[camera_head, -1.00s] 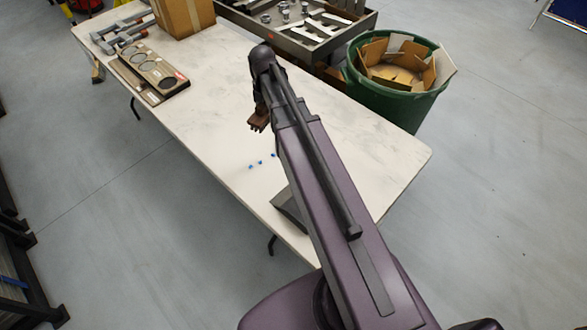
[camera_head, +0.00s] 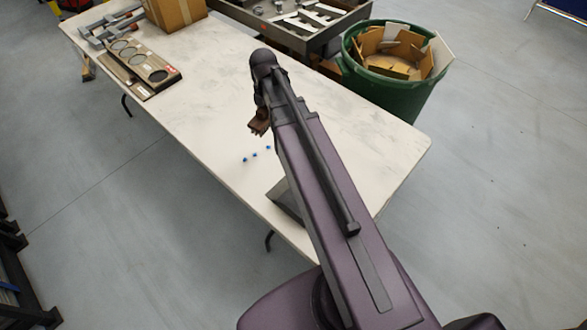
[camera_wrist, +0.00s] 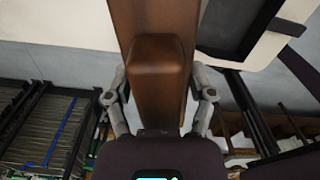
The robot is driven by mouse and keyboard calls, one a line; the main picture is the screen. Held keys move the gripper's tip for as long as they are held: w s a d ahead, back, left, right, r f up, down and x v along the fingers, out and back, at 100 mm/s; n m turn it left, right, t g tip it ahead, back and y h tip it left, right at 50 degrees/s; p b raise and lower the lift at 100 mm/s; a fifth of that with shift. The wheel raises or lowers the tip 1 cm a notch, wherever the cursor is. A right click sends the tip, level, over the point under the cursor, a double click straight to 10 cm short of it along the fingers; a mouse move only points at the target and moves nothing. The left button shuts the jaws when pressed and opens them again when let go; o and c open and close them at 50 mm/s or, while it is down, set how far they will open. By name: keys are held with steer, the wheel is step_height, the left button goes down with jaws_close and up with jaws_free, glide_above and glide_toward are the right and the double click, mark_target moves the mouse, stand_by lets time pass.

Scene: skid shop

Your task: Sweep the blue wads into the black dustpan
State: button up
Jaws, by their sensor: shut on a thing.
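Three small blue wads (camera_head: 255,154) lie in a short row on the white table, left of my arm in the head view. The black dustpan (camera_head: 285,203) lies near the table's front edge, partly hidden behind my arm. In the wrist view a dark, framed shape at the top right appears to be the dustpan (camera_wrist: 236,24). My gripper (camera_wrist: 158,98) is shut on a brown wooden brush (camera_wrist: 155,55), with one finger on each side. In the head view the brush (camera_head: 258,123) hangs over the table, beyond the wads. Its bristles are hard to make out.
The white table (camera_head: 350,125) is mostly bare around the wads. A cardboard box (camera_head: 176,12), a board with round holes (camera_head: 140,66) and clamps (camera_head: 108,24) sit at its far left. A green bin (camera_head: 385,90) of cardboard scraps and a metal tray (camera_head: 290,35) stand beyond it.

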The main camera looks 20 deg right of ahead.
steer(key=s+d+f+m+b, duration=0.1)
steer(key=s+d+f+b, duration=0.1)
steer(key=s+f+b, duration=0.3)
steer(key=s+d+f+m+b, duration=0.1)
steer(key=s+d+f+b, duration=0.1)
steer(key=s+f+b, duration=0.4)
step_height(320, 180, down, 6)
steer(key=b, duration=0.4)
steer(key=shift+r, duration=0.15)
steer(key=shift+w+a, duration=2.55)
steer(key=shift+w, duration=3.6)
steer(key=shift+w+a, duration=2.5)
steer(key=shift+w, duration=3.65)
step_height(320, 180, down, 8)
steer(key=b, duration=0.8)
steer(key=shift+f+b, duration=0.5)
steer(key=shift+b, duration=0.25)
steer(key=shift+s+r, duration=0.1)
steer(key=shift+s, duration=0.05)
